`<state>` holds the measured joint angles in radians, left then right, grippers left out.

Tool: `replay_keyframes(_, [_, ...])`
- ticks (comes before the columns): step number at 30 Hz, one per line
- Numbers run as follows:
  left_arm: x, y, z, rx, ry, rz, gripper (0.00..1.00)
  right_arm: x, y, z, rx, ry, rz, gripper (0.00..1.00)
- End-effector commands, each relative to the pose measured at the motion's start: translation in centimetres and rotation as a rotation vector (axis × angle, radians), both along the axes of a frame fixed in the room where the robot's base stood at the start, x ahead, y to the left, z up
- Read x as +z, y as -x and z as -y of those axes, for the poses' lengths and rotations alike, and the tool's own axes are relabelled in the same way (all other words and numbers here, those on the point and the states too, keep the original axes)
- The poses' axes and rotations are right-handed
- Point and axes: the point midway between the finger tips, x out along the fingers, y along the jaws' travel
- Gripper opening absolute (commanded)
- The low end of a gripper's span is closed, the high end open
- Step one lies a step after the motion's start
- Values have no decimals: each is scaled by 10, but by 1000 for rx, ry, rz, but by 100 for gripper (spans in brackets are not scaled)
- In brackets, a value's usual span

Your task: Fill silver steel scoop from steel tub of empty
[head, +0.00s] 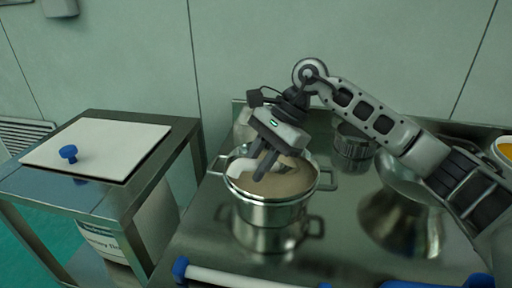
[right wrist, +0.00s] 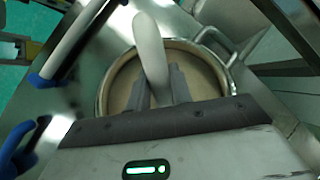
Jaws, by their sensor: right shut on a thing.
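The steel tub (head: 266,214) stands on the steel table with tan powder in it. It also shows in the right wrist view (right wrist: 101,98), with a loop handle on its rim. My right gripper (head: 262,170) points down into the tub and is shut on the scoop. The scoop's pale, smooth handle (head: 240,171) sticks out to the left of the fingers. In the right wrist view the handle (right wrist: 149,45) rises between the fingers (right wrist: 162,84) and crosses the tub's rim. The scoop's bowl is hidden, so I cannot tell its fill. My left gripper is out of view.
A steel pot (head: 353,143) stands behind, right of the tub. A wide, shiny steel vessel (head: 400,222) stands at right under my arm. A rod with blue ends (head: 240,277) lies along the front. At left, a side table carries a white board (head: 100,143) with a blue knob.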

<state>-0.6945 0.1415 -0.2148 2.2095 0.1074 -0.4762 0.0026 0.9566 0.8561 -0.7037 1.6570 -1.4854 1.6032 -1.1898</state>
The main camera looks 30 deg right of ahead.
Motion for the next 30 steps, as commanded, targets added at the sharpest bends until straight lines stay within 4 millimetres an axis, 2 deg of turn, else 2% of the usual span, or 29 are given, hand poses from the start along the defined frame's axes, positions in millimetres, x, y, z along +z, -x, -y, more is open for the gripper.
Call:
replay_keyframes(10, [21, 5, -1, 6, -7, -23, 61, 17, 5, -15, 8, 166, 63, 0])
replay_keyframes(15, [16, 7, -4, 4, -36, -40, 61, 24, 7, -23, 7, 290, 105, 0])
replay_keyframes(21, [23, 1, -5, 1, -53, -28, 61, 36, 9, -29, 4, 415, 145, 0])
replay_keyframes(30, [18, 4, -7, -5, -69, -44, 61, 43, 11, -34, 3, 511, 174, 0])
